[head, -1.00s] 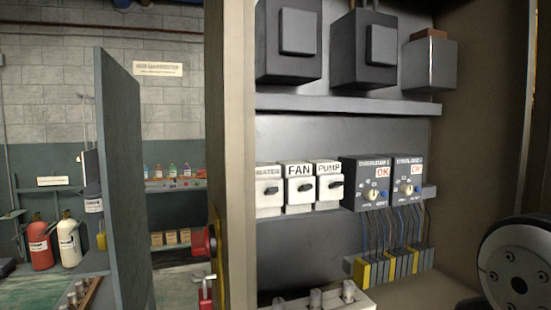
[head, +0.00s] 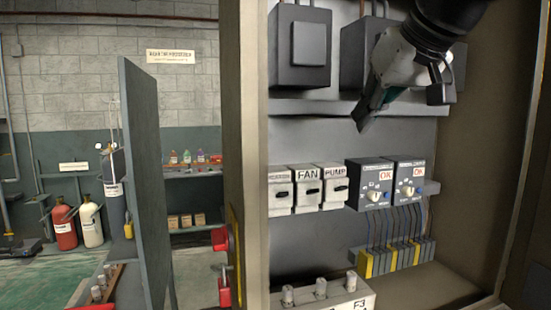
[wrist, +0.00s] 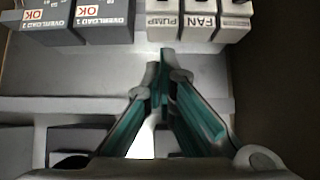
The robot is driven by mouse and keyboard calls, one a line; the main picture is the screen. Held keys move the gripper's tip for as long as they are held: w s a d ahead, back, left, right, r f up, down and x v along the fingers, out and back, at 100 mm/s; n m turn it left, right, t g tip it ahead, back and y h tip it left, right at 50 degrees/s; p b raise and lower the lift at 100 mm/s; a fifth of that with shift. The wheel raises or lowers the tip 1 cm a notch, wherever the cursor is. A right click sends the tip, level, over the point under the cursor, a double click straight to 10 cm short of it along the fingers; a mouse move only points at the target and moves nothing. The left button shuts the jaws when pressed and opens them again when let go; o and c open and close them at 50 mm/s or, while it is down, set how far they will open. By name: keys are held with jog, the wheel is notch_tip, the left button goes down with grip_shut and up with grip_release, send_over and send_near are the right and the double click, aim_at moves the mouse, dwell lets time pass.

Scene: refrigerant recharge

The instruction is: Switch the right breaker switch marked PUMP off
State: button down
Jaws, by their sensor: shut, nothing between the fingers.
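The PUMP breaker (head: 335,187) is a white block with a small dark lever, at the right end of a row of three in the cabinet. The FAN breaker (head: 307,189) stands just left of it. My gripper (head: 363,127) comes in from the upper right, fingers pointing down and left, above and apart from the breakers. In the wrist view my gripper (wrist: 163,62) has its fingertips together and empty.
Two OVERLOAD relays (head: 371,184) with OK labels sit right of the breakers. A grey shelf rail (head: 310,107) and dark boxes (head: 299,46) are above. A terminal strip (head: 400,258) and a white fuse block (head: 335,300) lie below. The cabinet's left edge post (head: 245,150) is near.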

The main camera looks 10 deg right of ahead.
jog(key=shift+w+r, duration=0.15)
jog(key=shift+r, duration=0.05)
send_over(337, 176)
jog(key=s, duration=0.1)
notch_tip(337, 176, down, 7)
jog(key=shift+s+d+r, duration=0.1)
jog(key=shift+s+r, duration=0.05)
jog(key=shift+r, duration=0.05)
jog(key=f, duration=0.1)
jog(key=s+f, duration=0.1)
jog(key=shift+s+d+f+p, duration=0.1)
jog(key=shift+s+f+p, duration=0.05)
jog(key=shift+f+p, duration=0.25)
jog(key=shift+s+d+f, duration=0.1)
jog(key=shift+s+f, duration=0.05)
jog(key=shift+f, duration=0.3)
jog(key=shift+f+b, duration=0.1)
jog(key=shift+b, duration=0.55)
jog(key=shift+t+b, duration=0.3)
